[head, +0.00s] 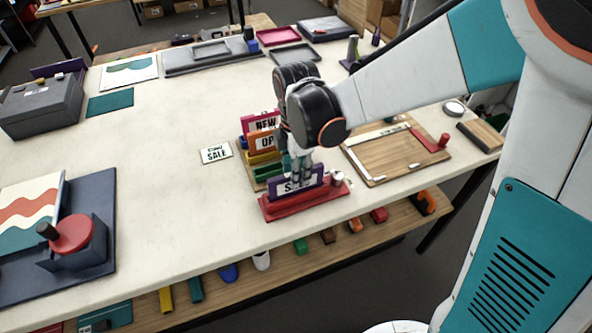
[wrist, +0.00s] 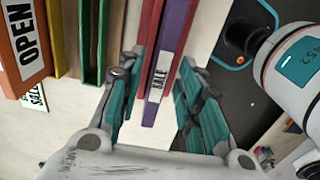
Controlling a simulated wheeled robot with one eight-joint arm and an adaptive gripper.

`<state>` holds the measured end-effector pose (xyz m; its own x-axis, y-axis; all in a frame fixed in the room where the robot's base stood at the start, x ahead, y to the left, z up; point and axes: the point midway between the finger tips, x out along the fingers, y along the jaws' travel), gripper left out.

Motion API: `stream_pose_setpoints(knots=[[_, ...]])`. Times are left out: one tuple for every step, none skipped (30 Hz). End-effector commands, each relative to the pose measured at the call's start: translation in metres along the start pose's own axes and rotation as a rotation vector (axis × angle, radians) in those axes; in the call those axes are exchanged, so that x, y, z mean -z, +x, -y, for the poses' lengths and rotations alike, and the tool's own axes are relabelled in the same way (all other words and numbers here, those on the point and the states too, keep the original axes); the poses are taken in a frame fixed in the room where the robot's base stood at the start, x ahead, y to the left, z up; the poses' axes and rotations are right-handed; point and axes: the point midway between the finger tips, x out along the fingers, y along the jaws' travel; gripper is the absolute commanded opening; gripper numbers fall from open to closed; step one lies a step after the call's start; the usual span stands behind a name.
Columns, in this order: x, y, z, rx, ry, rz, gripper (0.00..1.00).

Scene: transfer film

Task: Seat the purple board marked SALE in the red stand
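The purple board marked SALE (head: 312,184) stands upright in the red stand (head: 285,211) near the table's front edge. In the wrist view the purple board (wrist: 176,40) lies between two red walls of the stand (wrist: 149,25), and its white SALE label shows. My gripper (head: 299,178) points down over the board and hides part of its face. In the wrist view my gripper (wrist: 160,75) has its teal fingers spread on either side of the board, with gaps visible. The board's bottom edge is hidden inside the stand.
Behind the stand is a rack with a pink NEW board (head: 264,121), an orange OPEN board (head: 262,140), and yellow and green slots. A white SALE card (head: 216,153) lies to the left. A wooden board (head: 375,165) lies right. The table's left middle is clear.

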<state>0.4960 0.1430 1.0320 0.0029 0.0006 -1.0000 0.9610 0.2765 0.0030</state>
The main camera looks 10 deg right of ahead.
Motion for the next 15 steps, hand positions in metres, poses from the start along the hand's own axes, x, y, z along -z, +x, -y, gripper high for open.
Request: stream_pose_setpoints(knots=[[0.0,-0.015,0.0,0.0,0.0,0.0,0.33],[0.0,-0.02,0.0,0.0,0.0,0.0,0.33],[0.0,-0.027,0.0,0.0,0.0,0.0,0.33],[0.0,-0.033,0.0,0.0,0.0,0.0,0.33],[0.0,-0.038,0.0,0.0,0.0,0.0,0.33],[0.0,-0.045,0.0,0.0,0.0,0.0,0.33],[0.0,-0.05,0.0,0.0,0.0,0.0,0.33],[0.0,-0.056,0.0,0.0,0.0,0.0,0.33],[0.0,-0.062,0.0,0.0,0.0,0.0,0.33],[0.0,-0.066,0.0,0.0,0.0,0.0,0.33],[0.0,-0.07,0.0,0.0,0.0,0.0,0.33],[0.0,-0.075,0.0,0.0,0.0,0.0,0.33],[0.0,-0.078,0.0,0.0,0.0,0.0,0.33],[0.0,-0.081,0.0,0.0,0.0,0.0,0.33],[0.0,-0.083,0.0,0.0,0.0,0.0,0.33]])
